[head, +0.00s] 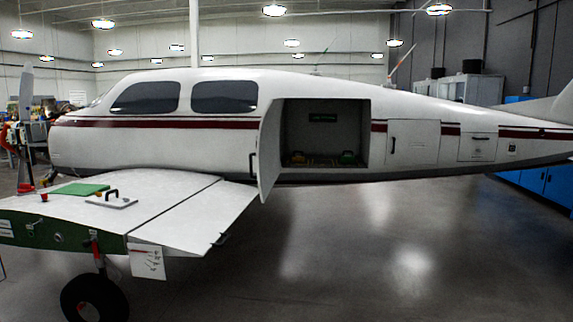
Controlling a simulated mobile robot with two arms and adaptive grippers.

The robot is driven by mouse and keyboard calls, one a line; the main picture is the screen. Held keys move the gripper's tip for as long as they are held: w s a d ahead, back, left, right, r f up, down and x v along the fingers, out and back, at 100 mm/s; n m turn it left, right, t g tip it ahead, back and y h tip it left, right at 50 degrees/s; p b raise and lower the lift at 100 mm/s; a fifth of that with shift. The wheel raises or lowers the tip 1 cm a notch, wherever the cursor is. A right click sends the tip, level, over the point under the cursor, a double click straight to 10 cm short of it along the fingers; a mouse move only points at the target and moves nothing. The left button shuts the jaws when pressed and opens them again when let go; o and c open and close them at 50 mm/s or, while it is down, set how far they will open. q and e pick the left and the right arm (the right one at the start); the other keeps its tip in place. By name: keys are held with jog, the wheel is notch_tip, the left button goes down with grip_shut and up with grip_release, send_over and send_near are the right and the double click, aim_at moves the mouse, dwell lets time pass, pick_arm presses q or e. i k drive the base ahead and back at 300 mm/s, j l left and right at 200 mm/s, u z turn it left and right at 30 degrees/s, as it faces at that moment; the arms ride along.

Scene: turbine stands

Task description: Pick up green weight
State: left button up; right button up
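A small green object, likely the green weight (347,157), sits on the floor of the open compartment in the airplane's side, at its right. A yellow-orange object (298,157) sits to its left in the same compartment. Both are small and dark, so their exact shape is hard to tell. Neither of my grippers is in view.
The compartment door (269,150) stands open on the left of the opening. The wing (175,195) extends toward me at left, with a green mat (80,190) and a handled plate (110,202) on it. The floor (380,260) in front of the compartment is clear.

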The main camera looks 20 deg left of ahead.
aim_at(344, 159)
jog(key=i+u, duration=0.35)
jog(key=i, duration=1.95)
jog(key=i+z, duration=0.1)
jog(key=i, duration=0.95)
jog(key=i+j, duration=0.2)
jog(key=i, duration=0.9)
jog(key=l+z, duration=0.05)
